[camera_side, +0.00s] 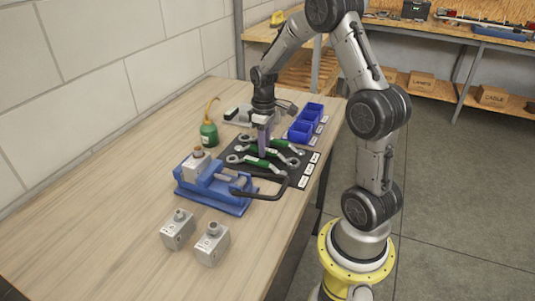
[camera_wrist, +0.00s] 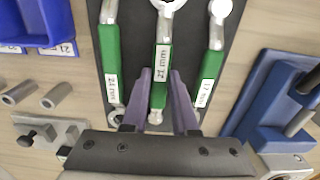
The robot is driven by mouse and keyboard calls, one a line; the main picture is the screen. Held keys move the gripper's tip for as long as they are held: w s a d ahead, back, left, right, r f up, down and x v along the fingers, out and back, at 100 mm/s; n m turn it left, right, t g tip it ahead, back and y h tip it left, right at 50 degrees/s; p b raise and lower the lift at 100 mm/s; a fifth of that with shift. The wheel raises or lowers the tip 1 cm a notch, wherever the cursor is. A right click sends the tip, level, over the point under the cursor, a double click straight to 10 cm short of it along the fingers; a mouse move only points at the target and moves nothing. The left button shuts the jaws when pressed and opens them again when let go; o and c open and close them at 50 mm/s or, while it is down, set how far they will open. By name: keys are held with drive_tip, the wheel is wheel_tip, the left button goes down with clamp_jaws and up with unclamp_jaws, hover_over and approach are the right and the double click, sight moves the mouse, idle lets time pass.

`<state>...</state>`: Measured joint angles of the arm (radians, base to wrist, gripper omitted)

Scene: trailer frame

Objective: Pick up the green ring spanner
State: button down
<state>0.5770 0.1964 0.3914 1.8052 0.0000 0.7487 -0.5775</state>
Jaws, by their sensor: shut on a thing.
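Several green-handled ring spanners lie side by side on a dark mat (camera_side: 295,178). In the wrist view the middle green ring spanner (camera_wrist: 161,62), whose label seems to read 21 mm, is between the purple fingers of my gripper (camera_wrist: 160,82). The fingers are shut on its handle. A spanner labelled 24 mm (camera_wrist: 110,52) lies to its left and one labelled 17 mm (camera_wrist: 210,65) to its right. In the side view my gripper (camera_side: 263,150) points down over the mat and hides part of the spanners. I cannot tell whether the held spanner is clear of the mat.
A blue vice (camera_side: 225,200) stands close in front of the mat. Blue bins (camera_side: 302,131) stand behind it on the right. A green oil bottle (camera_side: 209,132) is to the left. Two grey metal blocks (camera_side: 211,243) stand near the front. The bench's left side is clear.

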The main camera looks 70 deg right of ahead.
idle(0.4)
drive_tip(key=shift+r, duration=0.45)
wheel_tip(320, 180, up, 2)
drive_tip(key=shift+r, duration=0.1)
drive_tip(key=s+a+r, duration=0.7)
drive_tip(key=s+r, duration=0.3)
drive_tip(key=s, duration=0.1)
drive_tip(key=shift+s+a, duration=0.35)
